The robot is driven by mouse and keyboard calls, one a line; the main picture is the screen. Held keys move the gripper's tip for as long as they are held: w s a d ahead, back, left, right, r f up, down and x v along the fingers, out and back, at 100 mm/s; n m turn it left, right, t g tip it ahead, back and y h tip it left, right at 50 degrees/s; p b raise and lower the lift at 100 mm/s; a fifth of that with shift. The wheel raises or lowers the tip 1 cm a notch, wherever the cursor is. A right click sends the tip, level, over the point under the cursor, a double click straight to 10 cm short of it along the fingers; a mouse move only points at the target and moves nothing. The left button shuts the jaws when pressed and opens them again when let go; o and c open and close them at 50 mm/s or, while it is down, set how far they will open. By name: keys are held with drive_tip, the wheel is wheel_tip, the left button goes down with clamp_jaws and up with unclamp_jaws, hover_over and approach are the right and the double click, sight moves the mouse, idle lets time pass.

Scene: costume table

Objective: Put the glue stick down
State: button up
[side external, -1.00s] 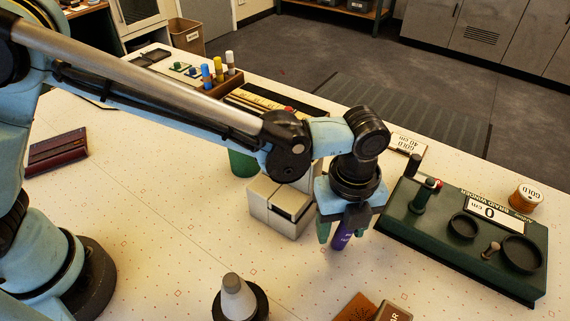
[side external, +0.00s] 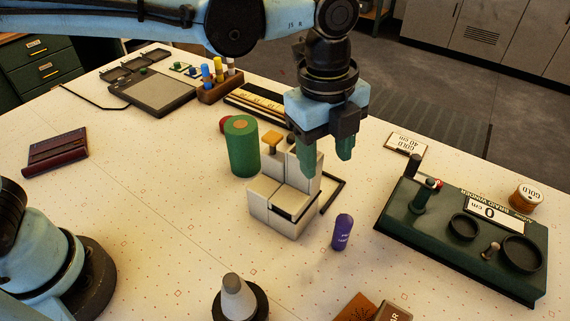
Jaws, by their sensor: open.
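The purple glue stick (side external: 342,233) stands upright on the white speckled table (side external: 160,225). It is just right of a pale boxy device (side external: 283,207) and apart from it. My gripper (side external: 326,163) is open and empty. It is raised above and behind the glue stick, with its green fingers pointing down over the back of the pale device. Nothing touches the glue stick.
A green cylinder (side external: 242,147) stands left of the pale device. A dark green winder (side external: 462,235) with a counter is on the right. A grey cone (side external: 238,297) stands in front. Brown blocks (side external: 358,309) lie at the front edge. The left middle of the table is clear.

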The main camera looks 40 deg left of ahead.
drive_tip(key=s+a+f+n+t, duration=0.1)
drive_tip(key=s+a+n+t, duration=0.2)
drive_tip(key=a+n, duration=0.8)
drive_tip(key=s+a+f+n+t, duration=0.1)
drive_tip(key=s+a+n+t, duration=0.2)
drive_tip(key=a+n, duration=0.9)
drive_tip(key=shift+a+y, duration=0.3)
drive_tip(key=shift+a, duration=1.6)
